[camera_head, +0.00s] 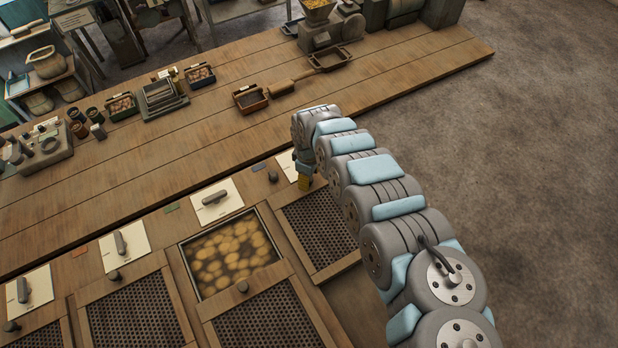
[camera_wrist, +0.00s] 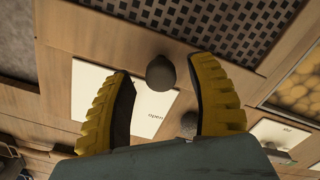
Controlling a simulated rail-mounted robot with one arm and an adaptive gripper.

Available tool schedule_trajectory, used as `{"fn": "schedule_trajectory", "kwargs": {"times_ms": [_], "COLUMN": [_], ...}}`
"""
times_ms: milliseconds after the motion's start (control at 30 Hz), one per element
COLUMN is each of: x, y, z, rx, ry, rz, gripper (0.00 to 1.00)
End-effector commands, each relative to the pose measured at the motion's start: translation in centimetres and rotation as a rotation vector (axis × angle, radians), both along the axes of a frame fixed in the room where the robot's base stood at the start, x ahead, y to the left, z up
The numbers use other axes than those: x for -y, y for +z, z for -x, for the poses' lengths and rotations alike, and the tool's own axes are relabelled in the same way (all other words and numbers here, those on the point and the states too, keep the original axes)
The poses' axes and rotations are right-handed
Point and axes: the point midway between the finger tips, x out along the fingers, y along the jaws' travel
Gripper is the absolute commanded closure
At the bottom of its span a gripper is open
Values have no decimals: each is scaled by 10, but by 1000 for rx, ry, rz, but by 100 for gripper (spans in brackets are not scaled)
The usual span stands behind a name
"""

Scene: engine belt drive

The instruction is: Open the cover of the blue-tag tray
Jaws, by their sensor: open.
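My gripper (camera_head: 304,183) points down at the far edge of the rightmost perforated cover (camera_head: 318,229). In the wrist view its yellow ridged fingers (camera_wrist: 165,72) are open, with a dark round knob (camera_wrist: 160,73) showing between them at the cover's wooden frame. I cannot tell whether they touch it. That cover lies over its tray and hides the inside. A white card (camera_wrist: 120,97) reading "open" lies below the knob, partly behind the fingers. Small tags, one greenish (camera_head: 258,167), one dark green (camera_head: 172,208) and one orange (camera_head: 79,251), sit along the row; I cannot make out a clearly blue one.
Left of my gripper is an uncovered tray of round yellowish pieces (camera_head: 232,256), its perforated cover (camera_head: 268,322) on the near side. Another covered tray (camera_head: 138,316) is farther left. White cards with grey handles (camera_head: 215,200) stand behind. A long bench (camera_head: 200,130) carries bins and tools.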

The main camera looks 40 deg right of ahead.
Motion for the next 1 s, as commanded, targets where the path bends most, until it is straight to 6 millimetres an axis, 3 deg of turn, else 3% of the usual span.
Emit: {"fn": "schedule_trajectory", "kwargs": {"times_ms": [467, 700, 1000], "x": [0, 0, 0], "y": [-7, -7, -6], "z": [1, 1, 1], "rx": [-1, -1, -2], "ry": [0, 0, 0], "rz": [0, 0, 1], "gripper": [43, 100, 100]}}
